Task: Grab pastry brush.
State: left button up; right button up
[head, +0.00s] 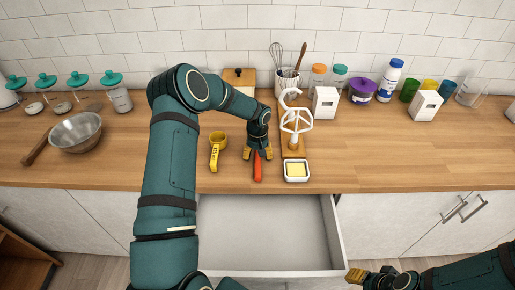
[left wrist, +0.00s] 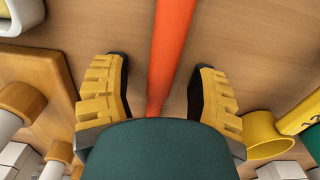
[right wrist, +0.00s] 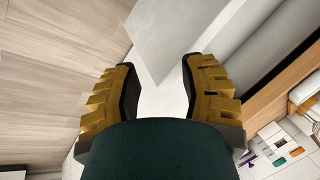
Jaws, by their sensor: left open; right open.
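A long red-orange handle (head: 257,168) lies on the wooden counter near its front edge. It looks like the pastry brush; no bristles can be made out. My left gripper (head: 257,153) is open above its far part. In the left wrist view the handle (left wrist: 166,50) runs between the two yellow-padded fingers (left wrist: 160,85), with space on both sides. My right gripper (head: 354,275) is open and empty, low at the right in front of the cabinets. In the right wrist view, its fingers (right wrist: 160,85) are apart with nothing between them.
A yellow measuring cup (head: 217,148) lies left of the handle. A butter dish (head: 296,171) and a white rack-like stand (head: 295,120) on a wooden board are to the right. An open, empty drawer (head: 265,230) juts out below.

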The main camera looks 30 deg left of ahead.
pick_arm(q)
grip_shut()
dwell(0.4)
